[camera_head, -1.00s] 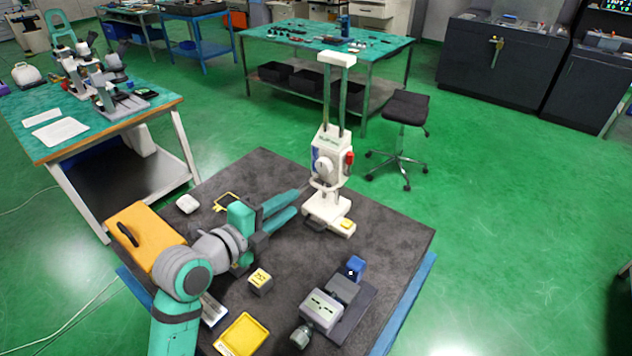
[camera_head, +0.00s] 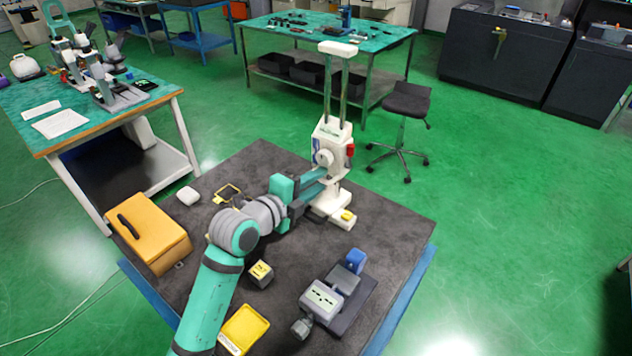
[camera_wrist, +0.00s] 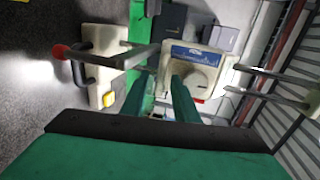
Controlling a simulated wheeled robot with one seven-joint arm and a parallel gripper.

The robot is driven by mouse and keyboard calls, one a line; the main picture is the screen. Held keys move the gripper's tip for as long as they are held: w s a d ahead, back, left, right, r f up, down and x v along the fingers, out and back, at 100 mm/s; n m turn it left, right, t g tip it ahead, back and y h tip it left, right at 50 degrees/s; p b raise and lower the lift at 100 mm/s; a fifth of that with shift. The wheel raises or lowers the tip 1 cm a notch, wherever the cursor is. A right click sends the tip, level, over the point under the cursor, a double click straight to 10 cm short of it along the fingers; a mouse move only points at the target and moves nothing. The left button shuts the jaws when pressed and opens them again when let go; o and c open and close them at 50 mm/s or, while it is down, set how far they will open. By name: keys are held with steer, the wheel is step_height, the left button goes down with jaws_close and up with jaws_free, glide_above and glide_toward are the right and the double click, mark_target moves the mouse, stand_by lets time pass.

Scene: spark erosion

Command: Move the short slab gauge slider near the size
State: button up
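The slab gauge is a white stand with two upright posts. Its slider (camera_head: 331,143) is a white housing with a round dial and a red part at its right side, low on the posts above the white base (camera_head: 330,208). In the wrist view, the slider (camera_wrist: 208,58) shows its blue label and dial just ahead of my fingers. My gripper (camera_head: 322,183) reaches in from the left at the slider's lower part. Its teal fingers look spread in the wrist view (camera_wrist: 160,100), with nothing clearly held between them. Contact with the slider cannot be told.
On the dark tabletop (camera_head: 395,240) are an orange case (camera_head: 150,232), a small yellow-topped block (camera_head: 260,273), a yellow tray (camera_head: 243,328), and a grey vise (camera_head: 322,300) with a blue block (camera_head: 355,260). A stool (camera_head: 405,105) stands behind. The table's right side is mostly clear.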

jaws_close()
steer(key=shift+r, duration=0.1)
stand_by(0.4)
jaws_free()
steer(key=v, duration=1)
steer(key=shift+s+a, duration=0.2)
steer(key=shift+s, duration=0.05)
